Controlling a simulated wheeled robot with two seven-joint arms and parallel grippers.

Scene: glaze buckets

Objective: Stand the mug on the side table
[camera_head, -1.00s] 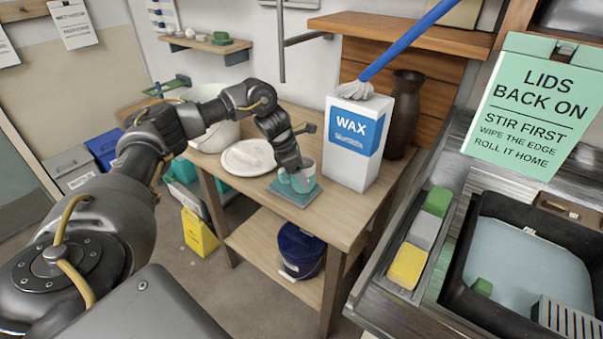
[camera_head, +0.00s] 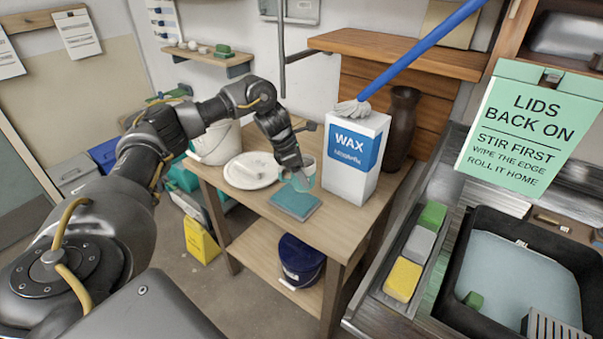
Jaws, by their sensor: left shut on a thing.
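The side table (camera_head: 262,219) is a wooden table with a lower shelf. My left gripper (camera_head: 300,181) is over its top, shut on the mug (camera_head: 309,166). The mug is pale and mostly hidden behind the fingers. It shows just behind a flat teal pad (camera_head: 295,203) on the table and left of the wax box. I cannot tell whether its base touches the tabletop or is held a little above it. My right gripper is not in view.
A white box marked WAX (camera_head: 353,158) stands close right of the gripper. A dark vase (camera_head: 401,122) is behind. The front strip of the tabletop is clear.

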